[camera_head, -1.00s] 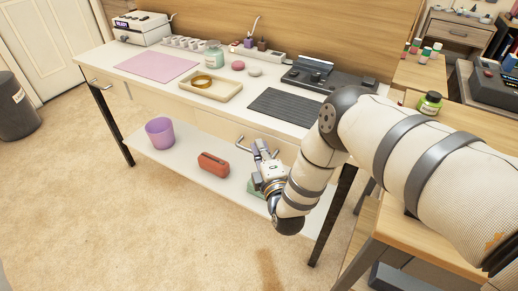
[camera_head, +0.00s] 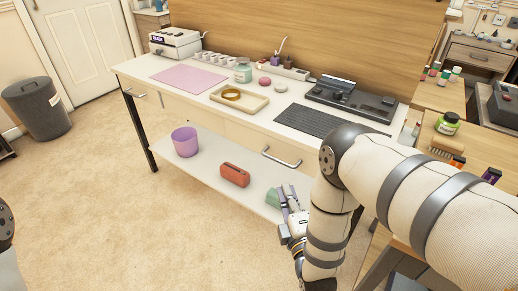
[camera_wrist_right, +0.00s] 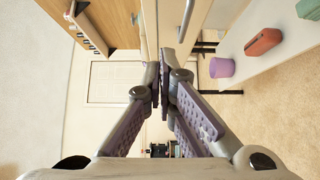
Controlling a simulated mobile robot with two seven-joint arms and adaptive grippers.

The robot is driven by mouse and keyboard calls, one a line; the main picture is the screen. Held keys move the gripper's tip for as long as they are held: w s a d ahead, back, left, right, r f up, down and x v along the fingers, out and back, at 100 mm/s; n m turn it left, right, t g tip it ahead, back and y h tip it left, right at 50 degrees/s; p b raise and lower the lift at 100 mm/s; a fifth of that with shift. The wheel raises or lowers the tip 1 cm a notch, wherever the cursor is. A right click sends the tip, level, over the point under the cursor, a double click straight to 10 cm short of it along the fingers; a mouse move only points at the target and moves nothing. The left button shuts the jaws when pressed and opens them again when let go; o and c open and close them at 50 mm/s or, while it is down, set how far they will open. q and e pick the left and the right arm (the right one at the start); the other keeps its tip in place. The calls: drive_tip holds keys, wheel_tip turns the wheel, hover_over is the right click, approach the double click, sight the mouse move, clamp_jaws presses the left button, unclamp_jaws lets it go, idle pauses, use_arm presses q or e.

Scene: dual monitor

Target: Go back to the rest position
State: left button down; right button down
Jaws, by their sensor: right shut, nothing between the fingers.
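My right gripper (camera_head: 287,193) is low in front of the desk's lower shelf, below the drawer handle (camera_head: 281,158) and clear of it. In the right wrist view, its purple padded fingers (camera_wrist_right: 163,82) are together with nothing between them. My right arm comes in from the right and bends down at the elbow. Only a small part of my left arm shows at the left edge of the head view; its gripper is out of view.
The desk (camera_head: 190,95) holds a tray (camera_head: 262,103) and a keyboard-like dark pad (camera_head: 308,120). A purple cup (camera_head: 185,142), a red-brown case (camera_head: 235,175) and a partly hidden green object (camera_head: 301,198) are on the lower shelf. Open floor (camera_head: 110,210) lies to the left.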

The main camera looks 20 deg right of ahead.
drive_tip(key=s+f+m+g+y+p, duration=0.1)
drive_tip(key=s+f+m+g, duration=0.4)
drive_tip(key=s, duration=0.3)
drive_tip(key=s+f+m+g+y, duration=0.1)
drive_tip(key=s+f+m+g, duration=0.2)
drive_tip(key=s+f+g, duration=0.35)
use_arm(q)
drive_tip(key=shift+w+r+t+p, duration=0.3)
drive_tip(key=shift+w+r+t, duration=0.1)
drive_tip(key=shift+w+r, duration=0.6)
use_arm(e)
drive_tip(key=s+r+m+g, duration=0.1)
drive_tip(key=s+m+g, duration=0.3)
drive_tip(key=s, duration=0.9)
drive_tip(key=s+d+r+m+g, duration=0.1)
drive_tip(key=s+m+g, duration=0.3)
drive_tip(key=s, duration=0.9)
drive_tip(key=shift+s+d+r+m+g, duration=0.2)
drive_tip(key=shift+r+m+g, duration=0.15)
drive_tip(key=shift+m, duration=0.15)
